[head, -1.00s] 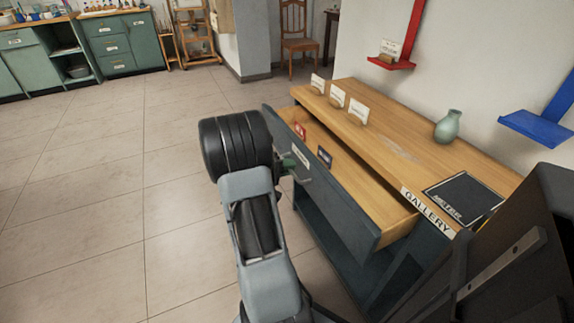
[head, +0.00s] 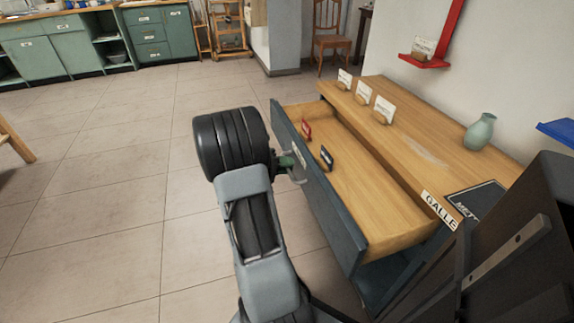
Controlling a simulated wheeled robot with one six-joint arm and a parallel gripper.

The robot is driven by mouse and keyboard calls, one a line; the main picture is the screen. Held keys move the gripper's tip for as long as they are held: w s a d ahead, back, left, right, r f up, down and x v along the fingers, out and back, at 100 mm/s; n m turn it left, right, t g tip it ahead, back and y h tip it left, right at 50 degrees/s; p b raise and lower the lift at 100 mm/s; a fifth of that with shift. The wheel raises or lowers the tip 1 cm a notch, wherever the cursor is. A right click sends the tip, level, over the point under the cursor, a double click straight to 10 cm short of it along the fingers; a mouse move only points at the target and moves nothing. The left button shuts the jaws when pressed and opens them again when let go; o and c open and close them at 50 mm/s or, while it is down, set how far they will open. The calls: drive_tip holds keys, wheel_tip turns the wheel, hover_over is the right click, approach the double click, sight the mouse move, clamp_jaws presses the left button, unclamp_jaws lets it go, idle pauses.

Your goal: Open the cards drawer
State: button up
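The cards drawer (head: 343,231) is a wide dark blue-grey front with a pale wooden inside. It stands well out from the wooden-topped cabinet (head: 418,138). My gripper (head: 290,168) is at the drawer's handle (head: 297,177), on the outer face of the front. My arm hides most of the gripper, and I cannot see whether its fingers are closed on the handle. A small label beside the handle is partly hidden.
On the cabinet top are several white cards in wooden holders (head: 363,93), a green vase (head: 480,132) and a black mat (head: 474,202). A red shelf (head: 425,62) and a blue shelf (head: 556,131) are on the wall.

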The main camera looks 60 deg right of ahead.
drive_tip(key=o, duration=0.4)
drive_tip(key=p+v, duration=0.2)
drive_tip(key=v, duration=1.2)
drive_tip(key=shift+d, duration=0.1)
drive_tip(key=s+a+r+n+t+y+p, duration=0.1)
drive_tip(key=a+r+t+y+p, duration=0.3)
drive_tip(key=a+r+p, duration=0.4)
drive_tip(key=s+a+r+n+t+y+p, duration=0.2)
drive_tip(key=a+r+n+t+y+p, duration=0.2)
drive_tip(key=a+r+p, duration=0.5)
drive_tip(key=s+a+r+n+t+y+p, duration=0.1)
drive_tip(key=a+r+n+t+y+p, duration=0.2)
drive_tip(key=a+r+p, duration=0.6)
drive_tip(key=shift+s+a+r+t+y, duration=0.1)
drive_tip(key=shift+a+r+t+y, duration=0.1)
drive_tip(key=shift+r+t, duration=0.35)
drive_tip(key=shift+s+a+r+t+y, duration=0.15)
drive_tip(key=shift+a+r+t, duration=0.2)
drive_tip(key=shift+r, duration=0.3)
drive_tip(key=shift+s+a+r+t+y, duration=0.1)
drive_tip(key=shift+r+t+y, duration=0.05)
drive_tip(key=shift+r+t, duration=0.4)
